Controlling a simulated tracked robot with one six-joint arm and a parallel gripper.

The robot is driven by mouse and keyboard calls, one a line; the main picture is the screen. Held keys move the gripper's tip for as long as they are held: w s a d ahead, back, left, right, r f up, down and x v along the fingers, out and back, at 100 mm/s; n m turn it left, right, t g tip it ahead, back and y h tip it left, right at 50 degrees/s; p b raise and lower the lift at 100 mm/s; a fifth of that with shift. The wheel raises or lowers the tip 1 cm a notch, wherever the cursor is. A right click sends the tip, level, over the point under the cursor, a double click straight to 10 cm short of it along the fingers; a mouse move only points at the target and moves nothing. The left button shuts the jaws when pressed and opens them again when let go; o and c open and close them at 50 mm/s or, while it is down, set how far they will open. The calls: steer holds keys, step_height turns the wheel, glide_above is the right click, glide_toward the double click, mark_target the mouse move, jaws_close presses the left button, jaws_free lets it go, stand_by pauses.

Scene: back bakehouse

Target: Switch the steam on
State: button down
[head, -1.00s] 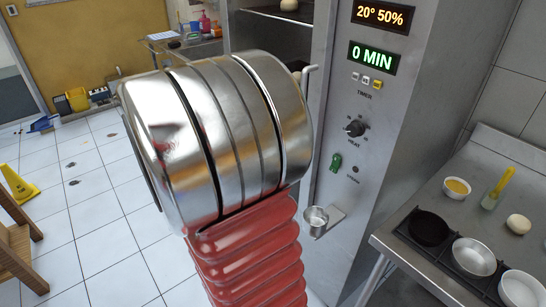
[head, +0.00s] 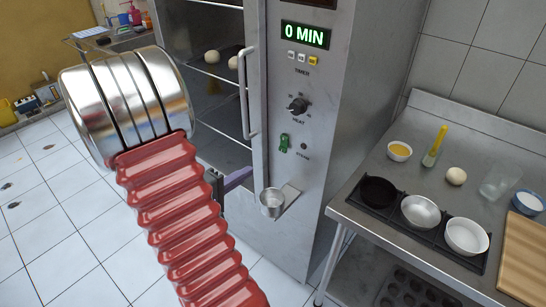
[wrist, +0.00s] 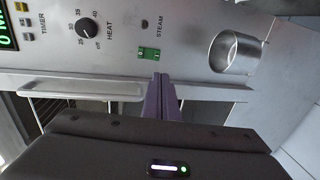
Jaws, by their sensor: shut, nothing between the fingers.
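The steam switch (head: 284,143) is a small green switch on the oven's grey control panel, below the heat knob. In the wrist view the green switch (wrist: 149,54) lies just beyond my fingertips, beside a small dark lamp (wrist: 145,24) marked STEAM. The lamp looks unlit. My gripper (wrist: 158,78) has purple fingers, shut together and empty, pointing at the panel near the switch. A gap seems to be left; contact cannot be told. In the head view the purple fingers (head: 240,178) show left of the panel, lower than the switch, partly hidden behind my arm.
The heat knob (head: 298,105) and timer buttons (head: 302,57) sit above the switch. A metal cup (head: 272,202) on a bracket sticks out below it. The oven door handle (head: 250,90) is to the left. A steel counter (head: 420,130) with bowls stands right.

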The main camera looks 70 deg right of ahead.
glide_toward(284, 144)
steer(key=s+d+f, duration=0.1)
steer(key=d+f, duration=0.3)
steer(key=d, duration=0.1)
stand_by(0.6)
